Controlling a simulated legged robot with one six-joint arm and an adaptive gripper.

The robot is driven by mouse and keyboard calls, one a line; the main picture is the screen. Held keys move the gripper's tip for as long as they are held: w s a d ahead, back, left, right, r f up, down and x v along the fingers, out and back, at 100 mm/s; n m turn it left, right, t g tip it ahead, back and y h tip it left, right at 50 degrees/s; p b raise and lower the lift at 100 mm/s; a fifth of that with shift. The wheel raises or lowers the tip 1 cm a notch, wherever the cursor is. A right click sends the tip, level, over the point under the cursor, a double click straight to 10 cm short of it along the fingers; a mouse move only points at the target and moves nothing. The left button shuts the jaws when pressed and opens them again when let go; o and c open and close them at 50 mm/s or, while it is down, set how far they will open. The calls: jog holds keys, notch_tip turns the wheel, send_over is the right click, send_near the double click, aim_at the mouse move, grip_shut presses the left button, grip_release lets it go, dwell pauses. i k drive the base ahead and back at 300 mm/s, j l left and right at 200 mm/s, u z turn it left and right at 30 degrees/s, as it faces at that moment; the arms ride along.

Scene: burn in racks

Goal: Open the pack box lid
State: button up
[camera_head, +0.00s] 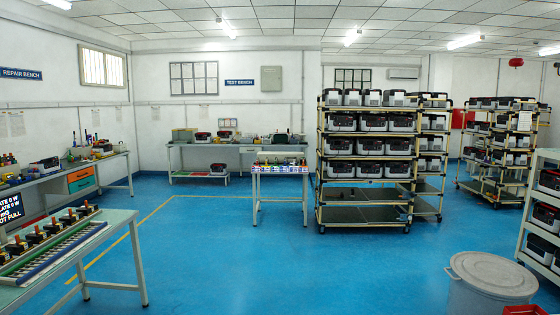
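I cannot make out a thing that is clearly the pack box or its lid. A round grey bin with a flat lid (492,275) stands on the floor at the lower right, and its lid looks shut. A small olive-coloured box (184,134) sits on the far bench under the windows. It is too small to tell whether it has a lid. My gripper and arm are not in view.
A rack of black-and-white units (345,143) stands right of centre, with more racks (500,140) at the far right. A work table with a roller strip (58,250) is at the left. A small table (279,160) stands mid-room. The blue floor (245,255) between is clear.

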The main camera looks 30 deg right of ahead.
aim_at(261, 155)
jog(key=i+l+z, duration=0.35)
jog(key=i, duration=0.25)
jog(key=i+l+z, duration=0.35)
jog(key=i, duration=0.3)
jog(key=i+z, duration=0.35)
jog(key=i, duration=7.15)
jog(key=l+z, duration=0.05)
